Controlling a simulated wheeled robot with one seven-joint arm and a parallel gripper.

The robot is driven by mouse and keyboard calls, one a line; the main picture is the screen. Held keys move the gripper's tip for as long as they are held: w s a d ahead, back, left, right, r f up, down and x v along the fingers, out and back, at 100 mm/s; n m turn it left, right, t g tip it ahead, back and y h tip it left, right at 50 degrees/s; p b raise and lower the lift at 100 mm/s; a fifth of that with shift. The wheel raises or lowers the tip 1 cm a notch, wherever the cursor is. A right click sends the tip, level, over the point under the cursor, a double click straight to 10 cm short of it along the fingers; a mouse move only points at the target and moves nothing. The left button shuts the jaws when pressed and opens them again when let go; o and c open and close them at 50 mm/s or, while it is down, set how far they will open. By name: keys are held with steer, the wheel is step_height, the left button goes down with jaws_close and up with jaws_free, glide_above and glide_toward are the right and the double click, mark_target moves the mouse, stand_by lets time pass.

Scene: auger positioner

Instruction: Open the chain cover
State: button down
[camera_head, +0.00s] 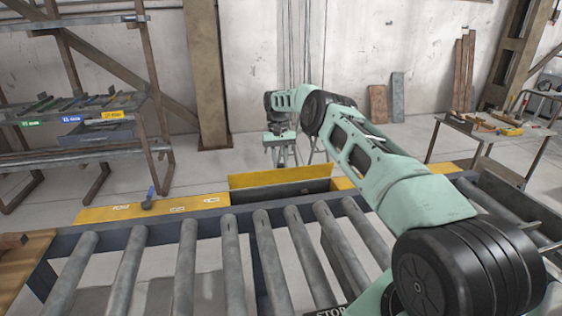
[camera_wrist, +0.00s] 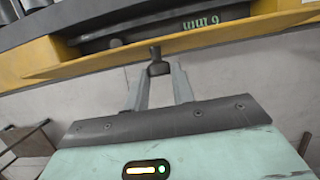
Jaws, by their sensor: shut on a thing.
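The chain cover (camera_head: 280,177) is a yellow panel on the far side of the roller conveyor. It stands tilted up, with a dark opening (camera_head: 290,190) showing in front of it, between flat yellow panels. In the wrist view the yellow cover edge (camera_wrist: 215,55) runs across the top, with a dark recess beyond it. My gripper (camera_head: 283,160) is behind the raised cover in the head view. In the wrist view my gripper (camera_wrist: 158,72) is shut on a small dark handle (camera_wrist: 155,52) at the cover's edge. The fingers hide part of the handle.
Conveyor rollers (camera_head: 187,265) fill the foreground. A shelf rack (camera_head: 90,105) with bins is at left, and a tool table (camera_head: 490,131) at right. Open floor lies behind the conveyor.

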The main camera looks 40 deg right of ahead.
steer(key=c, duration=1.2)
jaws_free()
steer(key=shift+c, duration=0.2)
step_height(320, 180, up, 10)
steer(key=b, duration=0.2)
